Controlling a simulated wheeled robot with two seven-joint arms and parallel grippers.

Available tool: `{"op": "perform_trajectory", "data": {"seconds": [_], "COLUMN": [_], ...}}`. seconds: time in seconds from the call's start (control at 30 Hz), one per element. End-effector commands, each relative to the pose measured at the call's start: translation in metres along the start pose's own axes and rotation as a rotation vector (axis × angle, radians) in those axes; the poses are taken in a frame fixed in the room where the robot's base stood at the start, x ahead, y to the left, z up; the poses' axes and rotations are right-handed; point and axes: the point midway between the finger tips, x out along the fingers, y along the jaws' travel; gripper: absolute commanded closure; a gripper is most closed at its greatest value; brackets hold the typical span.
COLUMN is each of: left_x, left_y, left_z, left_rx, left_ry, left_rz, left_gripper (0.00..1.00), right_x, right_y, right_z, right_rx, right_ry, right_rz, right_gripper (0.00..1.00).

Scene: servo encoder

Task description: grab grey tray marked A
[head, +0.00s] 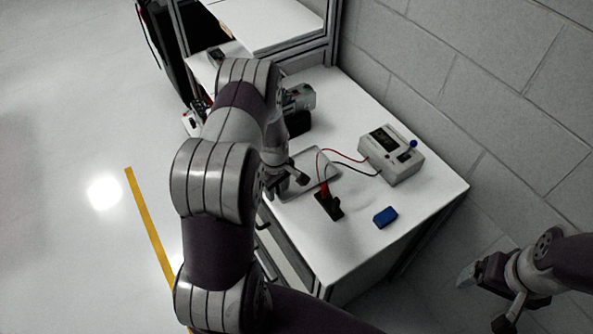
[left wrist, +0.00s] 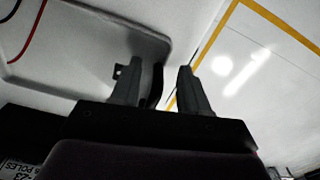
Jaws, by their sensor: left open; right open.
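The grey tray (head: 322,167) lies flat on the white bench top, near its left edge. No letter A is readable on it. My left gripper (head: 284,184) is at the tray's near-left side, partly hidden by my arm. In the left wrist view its two fingers (left wrist: 160,88) are apart. One overlaps the tray (left wrist: 95,45) and the other is beyond its edge, over the floor. I cannot tell whether they touch the tray. My right gripper (head: 484,287) is far from the tray, at lower right off the bench, and open.
A blue block (head: 385,217) lies near the front of the bench (head: 425,205). A wall stands along the right.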

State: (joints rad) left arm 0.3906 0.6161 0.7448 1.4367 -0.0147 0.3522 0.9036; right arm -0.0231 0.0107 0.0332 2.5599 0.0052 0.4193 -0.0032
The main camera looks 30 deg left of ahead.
Motion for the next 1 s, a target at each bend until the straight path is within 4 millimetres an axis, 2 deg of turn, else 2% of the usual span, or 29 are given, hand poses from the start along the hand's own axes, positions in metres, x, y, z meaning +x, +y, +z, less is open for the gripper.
{"op": "perform_trajectory", "data": {"seconds": [0.17, 0.2, 0.33, 0.8, 1.0], "left_x": [0.002, 0.002, 0.001, -0.001, -0.022], "left_y": [0.001, 0.001, 0.001, 0.001, 0.002], "left_z": [0.0, 0.0, 0.0, -0.001, -0.001], "left_rx": [0.0, 0.0, 0.0, 0.0, 0.0], "left_ry": [0.001, 0.001, 0.001, 0.002, 0.005], "left_rz": [0.002, 0.002, 0.001, 0.003, 0.006], "left_gripper": [0.55, 0.58, 1.0, 1.0, 1.0], "right_x": [0.001, 0.001, 0.001, 0.002, 0.013], "right_y": [0.0, 0.0, 0.0, 0.0, 0.0], "right_z": [0.0, 0.0, 0.0, 0.0, 0.002], "right_rx": [0.0, 0.0, 0.0, 0.0, 0.0], "right_ry": [-0.001, -0.001, -0.001, 0.0, 0.0], "right_rz": [0.0, 0.0, 0.0, 0.0, 0.0], "right_gripper": [0.1, 0.1, 0.1, 0.1, 0.1]}}
